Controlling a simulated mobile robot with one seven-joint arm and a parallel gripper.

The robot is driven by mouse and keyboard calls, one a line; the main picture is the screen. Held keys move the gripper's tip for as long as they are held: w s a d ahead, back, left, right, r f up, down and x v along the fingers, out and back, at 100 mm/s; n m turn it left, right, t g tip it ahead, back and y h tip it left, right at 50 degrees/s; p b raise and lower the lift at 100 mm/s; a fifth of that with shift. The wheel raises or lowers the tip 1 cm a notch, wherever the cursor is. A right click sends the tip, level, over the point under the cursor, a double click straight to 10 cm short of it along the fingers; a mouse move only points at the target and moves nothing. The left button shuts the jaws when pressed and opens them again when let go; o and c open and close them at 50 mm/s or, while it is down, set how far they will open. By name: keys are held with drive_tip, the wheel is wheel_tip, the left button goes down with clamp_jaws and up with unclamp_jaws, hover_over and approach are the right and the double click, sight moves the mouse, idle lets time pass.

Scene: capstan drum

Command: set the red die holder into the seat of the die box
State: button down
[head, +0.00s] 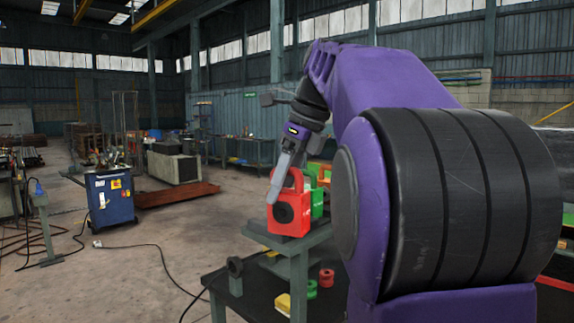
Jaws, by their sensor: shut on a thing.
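The red die holder (300,216) is upright, with a dark round opening in its face and a loop at its top. It is at the grey-green stand (300,247), in the middle of the head view. My gripper (273,194) points down and is shut on the holder; the finger in front hides part of its left side. A green die holder (317,207) stands close behind it to the right. A dark block (283,239) shows right below the red holder; I cannot tell if they touch. I cannot make out the die box's seat.
A low black-topped table (337,306) carries a small red spool (326,277), a green spool (311,289) and a yellow block (283,303). My arm covers the right side. A blue cabinet (110,197) stands left, with cables on the open floor.

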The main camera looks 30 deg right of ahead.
drive_tip(key=a+f+n+g+h, duration=0.1)
drive_tip(key=a+f+n, duration=0.3)
drive_tip(key=f+n, duration=0.5)
drive_tip(key=a+f+n+g, duration=0.4)
drive_tip(key=f+n, duration=0.6)
drive_tip(key=f, duration=0.7)
drive_tip(key=a+f+n+g+h, duration=0.1)
drive_tip(key=a+f+n+g, duration=0.1)
drive_tip(key=f+n, duration=0.7)
wheel_tip(320, 180, down, 5)
drive_tip(key=shift+s+a+g+h, duration=0.3)
drive_tip(key=shift+a+g, duration=0.1)
drive_tip(key=shift+a, duration=0.5)
